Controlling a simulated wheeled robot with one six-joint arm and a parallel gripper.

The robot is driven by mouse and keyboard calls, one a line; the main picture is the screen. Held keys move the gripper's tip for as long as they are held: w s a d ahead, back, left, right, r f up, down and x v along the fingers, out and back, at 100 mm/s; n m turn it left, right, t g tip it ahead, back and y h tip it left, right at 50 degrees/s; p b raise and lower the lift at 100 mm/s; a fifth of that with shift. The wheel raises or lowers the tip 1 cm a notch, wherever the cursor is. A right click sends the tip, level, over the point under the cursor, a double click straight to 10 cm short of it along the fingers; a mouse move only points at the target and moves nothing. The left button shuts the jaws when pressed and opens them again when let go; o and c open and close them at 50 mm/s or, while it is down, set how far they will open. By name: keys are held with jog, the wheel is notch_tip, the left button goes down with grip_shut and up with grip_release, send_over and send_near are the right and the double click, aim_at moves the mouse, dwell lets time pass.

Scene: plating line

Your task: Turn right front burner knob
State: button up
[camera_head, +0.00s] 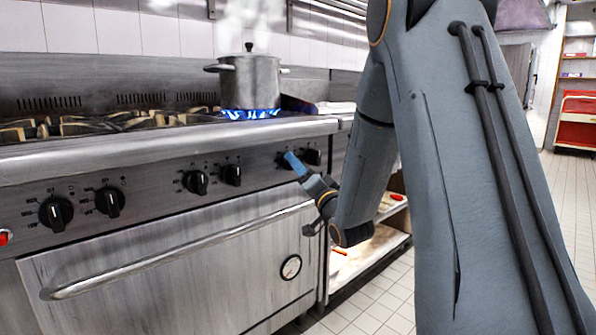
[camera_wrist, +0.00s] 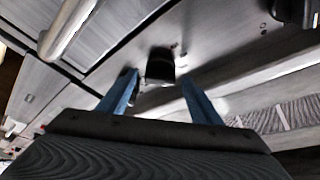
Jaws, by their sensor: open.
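A stainless steel range has a row of black knobs along its front panel. My gripper (camera_head: 294,163) is at the right end of this panel, its blue fingers pointing at the knobs there. The far right knob (camera_head: 312,157) shows just right of the fingers; another knob near them is partly hidden. In the wrist view, my gripper (camera_wrist: 162,80) is open, with one black knob (camera_wrist: 160,66) between and just beyond the fingertips. Contact is not visible. I cannot tell for sure which knob this is.
A lidded steel pot (camera_head: 250,82) stands over a lit blue flame at the right rear. The oven door handle (camera_head: 180,250) juts out below the knobs. A low shelf (camera_head: 370,255) stands right of the range. Tiled floor (camera_head: 385,300) is open in front of that shelf.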

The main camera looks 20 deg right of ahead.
jog(key=shift+x, duration=0.8)
jog(key=c, duration=1)
jog(key=shift+c, duration=0.2)
jog(key=shift+f+n, duration=0.1)
jog(key=shift+n, duration=0.4)
jog(key=n+g+y, duration=0.1)
jog(key=n+y, duration=0.2)
jog(key=n, duration=0.3)
jog(key=n+y+b, duration=0.1)
jog(key=n+y, duration=0.2)
jog(key=n, duration=0.3)
jog(key=d+n+g+y, duration=0.1)
jog(key=n+y, duration=0.2)
jog(key=n, duration=0.3)
jog(key=shift+w+n+g+b, duration=0.15)
jog(key=shift+n+g+b, duration=0.15)
jog(key=shift+a+n, duration=0.1)
jog(key=shift+n, duration=0.2)
